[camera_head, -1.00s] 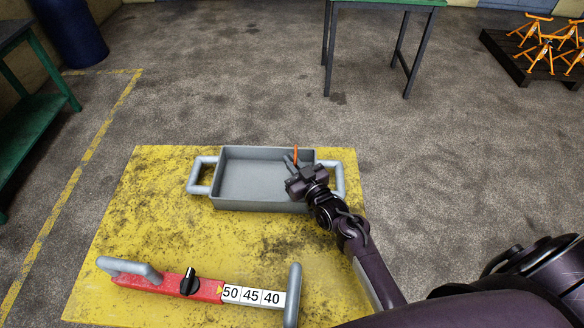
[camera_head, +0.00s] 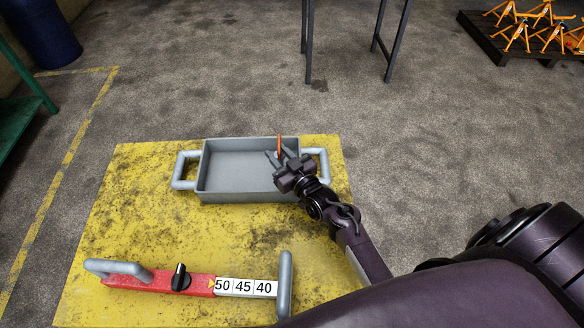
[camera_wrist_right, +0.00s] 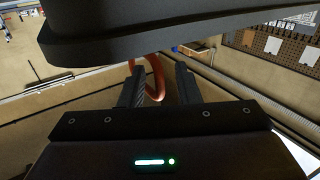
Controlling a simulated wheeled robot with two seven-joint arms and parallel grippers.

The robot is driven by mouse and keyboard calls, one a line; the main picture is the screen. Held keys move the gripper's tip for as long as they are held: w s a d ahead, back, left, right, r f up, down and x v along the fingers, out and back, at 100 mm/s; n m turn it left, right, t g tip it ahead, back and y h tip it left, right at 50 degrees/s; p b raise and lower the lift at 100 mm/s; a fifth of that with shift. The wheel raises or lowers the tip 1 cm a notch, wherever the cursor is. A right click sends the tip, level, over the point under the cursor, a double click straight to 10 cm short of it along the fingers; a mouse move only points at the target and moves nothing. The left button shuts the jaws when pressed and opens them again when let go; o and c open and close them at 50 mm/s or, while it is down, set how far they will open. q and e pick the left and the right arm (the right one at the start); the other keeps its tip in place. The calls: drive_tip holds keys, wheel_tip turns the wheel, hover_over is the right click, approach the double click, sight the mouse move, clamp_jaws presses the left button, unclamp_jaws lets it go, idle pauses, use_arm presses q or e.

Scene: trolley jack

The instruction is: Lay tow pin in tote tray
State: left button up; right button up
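The grey tote tray (camera_head: 228,185) with two side handles lies on the yellow, worn surface. My right gripper (camera_head: 287,155) is over the tray's right end, its fingers spread apart. The tow pin shows as a thin orange loop (camera_head: 280,146) between those fingers. In the right wrist view the orange loop (camera_wrist_right: 155,78) stands in the gap between the open fingers of the right gripper (camera_wrist_right: 160,85). The rest of the pin is hidden, and I cannot tell whether it touches the tray floor. My left gripper is out of view.
A red and white bar (camera_head: 200,284) with grey end handles, a black knob and the numbers 50, 45, 40 lies in front of the tray. Orange stands (camera_head: 540,32) sit on a dark pallet at the far right.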

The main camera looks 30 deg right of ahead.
drive_tip(key=s+d+b, duration=0.1)
drive_tip(key=s+b, duration=0.1)
drive_tip(key=s, duration=0.8)
drive_tip(key=shift+s+d, duration=0.3)
drive_tip(key=shift+d, duration=0.05)
drive_tip(key=shift+s, duration=0.1)
